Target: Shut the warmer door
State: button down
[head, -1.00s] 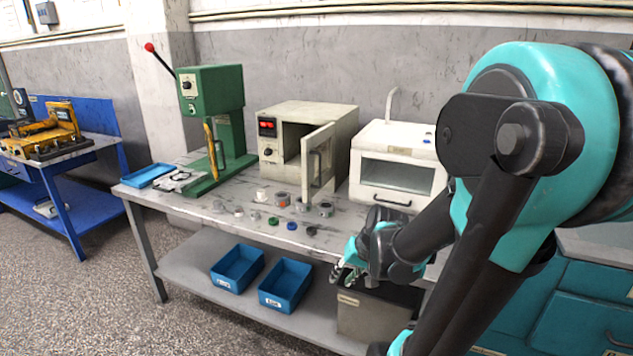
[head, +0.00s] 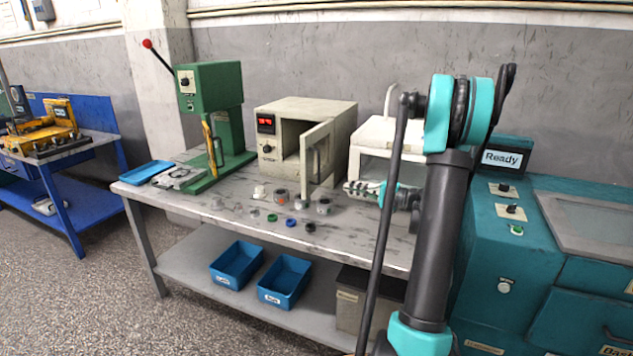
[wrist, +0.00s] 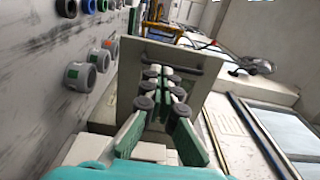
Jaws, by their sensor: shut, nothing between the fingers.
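The warmer (head: 293,113) is a cream box with a red display, standing on the workbench in the head view. Its door (head: 318,147) stands open, swung out toward the front of the bench. My gripper (head: 348,187) is shut and empty, just right of the door's lower part. In the wrist view the door (wrist: 190,112) is a grey panel straight ahead, with its dark handle (wrist: 165,56) across the upper part. My gripper's fingertips (wrist: 163,77) overlap the panel below the handle; I cannot tell whether they touch it.
Several small rings and caps (head: 290,222) lie on the bench (head: 180,205) in front of the warmer. A green press (head: 212,105) stands left of it. A white cabinet (head: 372,137) stands right, partly behind my arm. Blue bins (head: 283,284) sit on the lower shelf.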

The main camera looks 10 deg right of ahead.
aim_at(306, 178)
jog(key=x, duration=1.3)
jog(key=shift+w+a, duration=0.25)
jog(key=shift+a, duration=0.1)
jog(key=shift+a, duration=0.15)
jog(key=shift+w+a, duration=0.2)
jog(key=shift+a, duration=0.35)
jog(key=w+a+m+t+h, duration=0.75)
jog(key=w+a, duration=0.65)
jog(key=w, duration=0.2)
jog(key=shift+w+d+r+m+t+h, duration=0.15)
jog(key=shift+w+m+h, duration=0.85)
jog(key=shift+w+h, duration=1.4)
jog(key=shift+w+d+f+m+t+h, duration=0.15)
jog(key=shift+w+m+h, duration=0.9)
jog(key=shift+w, duration=2.65)
jog(key=shift+w+d+r+m+t+h, duration=0.15)
jog(key=shift+w+m+h, duration=0.75)
jog(key=shift+w+h, duration=1.55)
